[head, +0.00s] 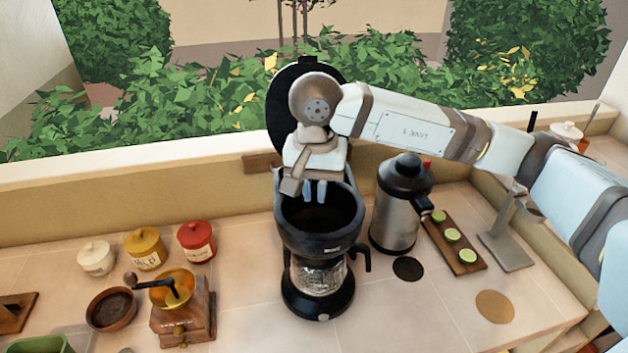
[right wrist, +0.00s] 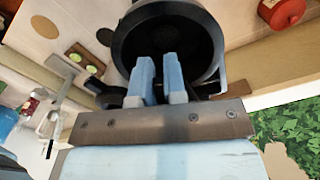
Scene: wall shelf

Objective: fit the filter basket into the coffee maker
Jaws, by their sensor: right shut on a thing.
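The black coffee maker (head: 322,242) stands on the counter in the middle of the head view, with its round lid (head: 281,110) raised behind my arm. My right gripper (head: 315,192) points down at the back of the coffee maker's open top, shut on the dark filter basket (head: 322,218). The basket appears within the round opening; dark on dark, I cannot tell how deep it sits. In the right wrist view, the fingers (right wrist: 158,72) reach over the coffee maker's round dark top (right wrist: 122,45). My left gripper is not in view.
A steel jug (head: 397,215) stands close right of the coffee maker, beside a board (head: 464,266) with green slices. A wooden grinder (head: 183,315), a bowl (head: 111,310) and three jars, including a red one (head: 197,241), are at left. The counter directly left of the coffee maker is clear.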

